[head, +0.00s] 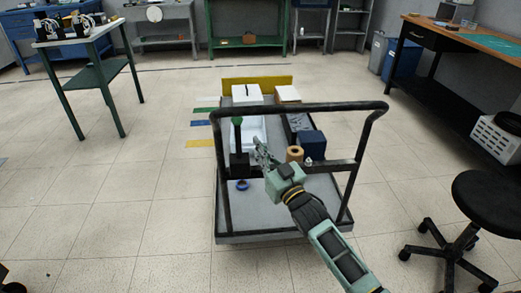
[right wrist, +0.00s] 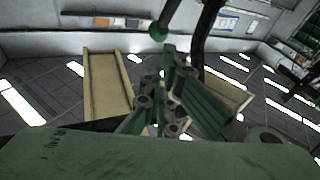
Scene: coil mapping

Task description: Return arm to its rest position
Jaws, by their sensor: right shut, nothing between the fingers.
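My right arm reaches in from the lower right of the head view over a grey cart. Its gripper (head: 262,150) is above the cart, inside the black handle frame (head: 270,106), shut and empty. In the right wrist view the green fingers (right wrist: 162,105) are together with nothing between them. A dark post with a green knob (head: 237,121) stands on a black block (head: 239,165) left of the gripper; the knob also shows in the right wrist view (right wrist: 158,32). My left gripper is not in view.
The cart (head: 280,222) carries a tan roll (head: 295,153), a blue box (head: 312,147), a blue ring (head: 242,185) and white boxes (head: 246,92). A black stool (head: 490,200) stands right, a workbench (head: 460,45) behind it. A side table (head: 82,40) stands left.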

